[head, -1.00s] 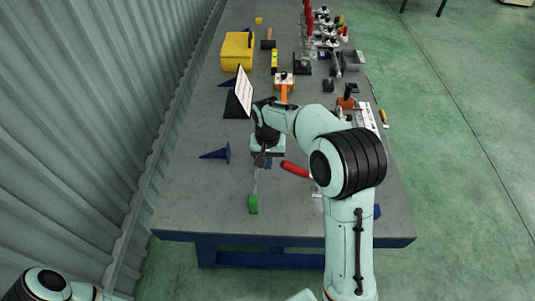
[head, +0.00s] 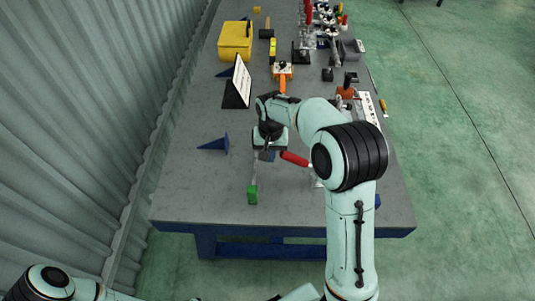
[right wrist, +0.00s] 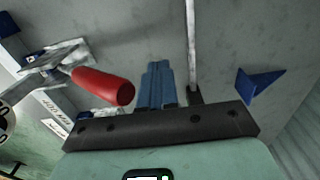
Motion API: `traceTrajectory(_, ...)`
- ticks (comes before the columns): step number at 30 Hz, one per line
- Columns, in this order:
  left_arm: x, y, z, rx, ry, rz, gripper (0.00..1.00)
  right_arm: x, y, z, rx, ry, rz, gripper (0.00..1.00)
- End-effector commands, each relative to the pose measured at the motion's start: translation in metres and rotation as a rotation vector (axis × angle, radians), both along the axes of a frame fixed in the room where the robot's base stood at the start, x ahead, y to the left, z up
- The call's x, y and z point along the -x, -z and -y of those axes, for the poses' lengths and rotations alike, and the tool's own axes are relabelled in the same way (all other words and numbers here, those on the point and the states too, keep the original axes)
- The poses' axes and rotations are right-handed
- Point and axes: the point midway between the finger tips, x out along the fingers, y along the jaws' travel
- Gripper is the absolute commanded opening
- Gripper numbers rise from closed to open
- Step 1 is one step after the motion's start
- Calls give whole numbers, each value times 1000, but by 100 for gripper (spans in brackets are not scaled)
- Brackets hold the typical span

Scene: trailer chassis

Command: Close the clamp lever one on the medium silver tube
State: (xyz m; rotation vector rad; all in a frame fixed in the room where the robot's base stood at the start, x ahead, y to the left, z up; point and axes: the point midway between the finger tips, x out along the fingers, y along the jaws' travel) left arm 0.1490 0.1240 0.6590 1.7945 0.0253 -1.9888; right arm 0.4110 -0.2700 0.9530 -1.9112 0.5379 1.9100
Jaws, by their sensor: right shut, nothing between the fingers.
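The clamp lever's red handle (head: 295,159) juts left from a silver metal clamp (head: 317,178), which my right arm mostly covers. The red handle (right wrist: 103,86) is large in the right wrist view, with the silver clamp frame (right wrist: 52,55) to its left. My right gripper (head: 268,155) is just left of the handle's end in the head view. In the right wrist view its blue fingers (right wrist: 157,84) are together and empty, beside the handle with a gap in the picture. I cannot make out the medium silver tube for sure. My left gripper is out of view.
A black-and-white panel (head: 238,85) and yellow box (head: 235,40) stand farther back. The table's front left is clear.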

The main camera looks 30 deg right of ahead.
Motion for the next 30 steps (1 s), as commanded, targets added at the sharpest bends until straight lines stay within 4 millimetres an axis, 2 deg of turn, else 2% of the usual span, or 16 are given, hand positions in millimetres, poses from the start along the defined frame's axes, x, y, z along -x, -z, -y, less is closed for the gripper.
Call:
traceTrajectory(20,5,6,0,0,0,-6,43,15,2,23,4,4,-8,0)
traceTrajectory(30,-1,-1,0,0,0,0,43,21,-10,34,6,8,-12,0)
